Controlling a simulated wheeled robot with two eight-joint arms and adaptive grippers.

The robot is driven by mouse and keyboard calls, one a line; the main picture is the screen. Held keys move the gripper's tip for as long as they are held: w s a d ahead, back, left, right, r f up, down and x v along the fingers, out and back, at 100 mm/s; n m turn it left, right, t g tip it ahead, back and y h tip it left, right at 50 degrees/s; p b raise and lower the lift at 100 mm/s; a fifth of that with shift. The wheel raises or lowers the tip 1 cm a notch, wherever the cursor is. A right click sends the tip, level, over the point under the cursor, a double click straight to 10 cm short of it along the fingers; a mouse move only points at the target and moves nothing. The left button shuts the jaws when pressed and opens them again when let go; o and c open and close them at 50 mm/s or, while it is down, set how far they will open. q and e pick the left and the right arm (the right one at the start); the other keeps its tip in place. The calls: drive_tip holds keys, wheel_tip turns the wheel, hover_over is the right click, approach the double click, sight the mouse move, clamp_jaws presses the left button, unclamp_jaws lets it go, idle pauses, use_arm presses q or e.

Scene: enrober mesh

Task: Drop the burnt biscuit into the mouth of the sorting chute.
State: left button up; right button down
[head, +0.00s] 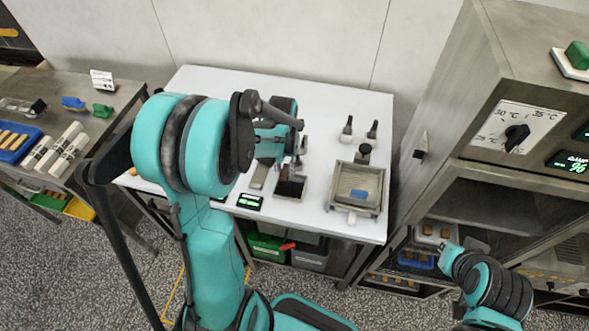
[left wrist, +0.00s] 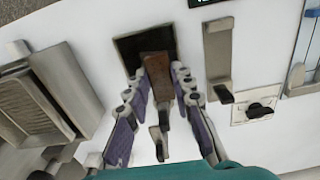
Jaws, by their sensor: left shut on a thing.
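My left gripper (head: 293,165) is over the white table, and its fingers also show in the left wrist view (left wrist: 161,82). It is shut on a brown, narrow burnt biscuit (left wrist: 156,68), held between the fingertips. The dark square mouth of the sorting chute (left wrist: 128,48) lies directly beyond the biscuit, whose far end overlaps the opening in that view. In the head view the chute mouth (head: 290,188) is just below the gripper. I cannot tell whether the biscuit's tip is inside it. My right arm shows at the lower right, but its gripper is not seen.
A metal tray (head: 343,197) with a blue item stands right of the chute on the white table (head: 318,115). A small green-lit display (head: 249,201) is at the front edge. A tall steel oven cabinet (head: 445,110) stands on the right. A side bench holds a blue tray (head: 30,150).

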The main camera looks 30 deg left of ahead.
sight(285, 180)
use_arm(q)
drive_tip(key=shift+a+f+b, duration=0.1)
drive_tip(key=shift+f+b, duration=2.05)
drive_tip(key=shift+f, duration=0.9)
drive_tip(key=o, duration=0.9)
drive_tip(key=shift+r, duration=0.1)
wheel_tip(285, 180, up, 12)
drive_tip(key=shift+f, duration=0.1)
